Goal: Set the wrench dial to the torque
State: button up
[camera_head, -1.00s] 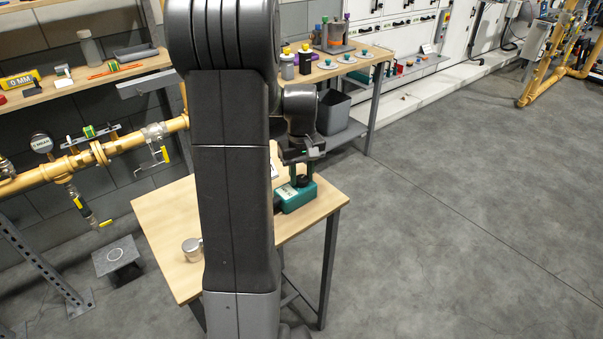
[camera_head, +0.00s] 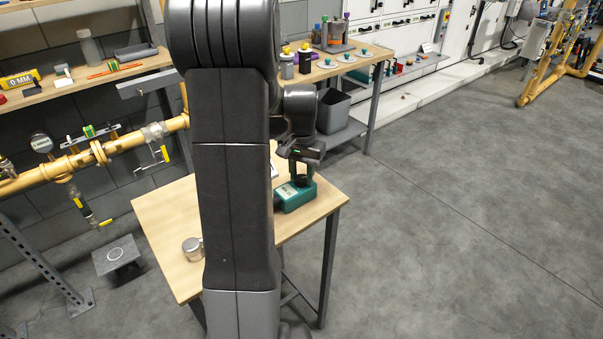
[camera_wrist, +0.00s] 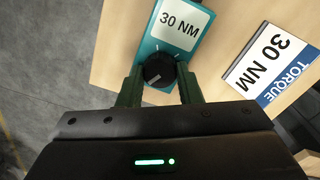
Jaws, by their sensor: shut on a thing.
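The wrench dial (camera_wrist: 157,68) is a round black knob with a light mark on its rim, set on a teal box (camera_wrist: 150,48). A white label (camera_wrist: 180,20) on the box reads 30 NM. The box also shows in the head view (camera_head: 292,197) on the wooden table. My gripper (camera_wrist: 160,80) is shut on the dial, with one dark green finger on each side of it. In the head view my gripper (camera_head: 302,172) is above the box and hides the dial. A card (camera_wrist: 272,60) to the right reads TORQUE 30 NM.
The wooden table (camera_head: 172,222) has a small metal cylinder (camera_head: 192,248) near its left side. A yellow pipe with a gauge (camera_head: 42,143) runs along the wall at left. A back bench (camera_head: 330,68) holds several parts. The floor at right is clear.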

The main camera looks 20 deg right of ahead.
aim_at(301, 177)
jog(key=shift+m, duration=0.3)
jog(key=o, duration=1)
jog(key=shift+r, duration=0.1)
notch_tip(301, 177, up, 14)
jog(key=shift+f, duration=0.15)
notch_tip(301, 177, down, 14)
jog(key=shift+r, duration=0.1)
dwell(0.7)
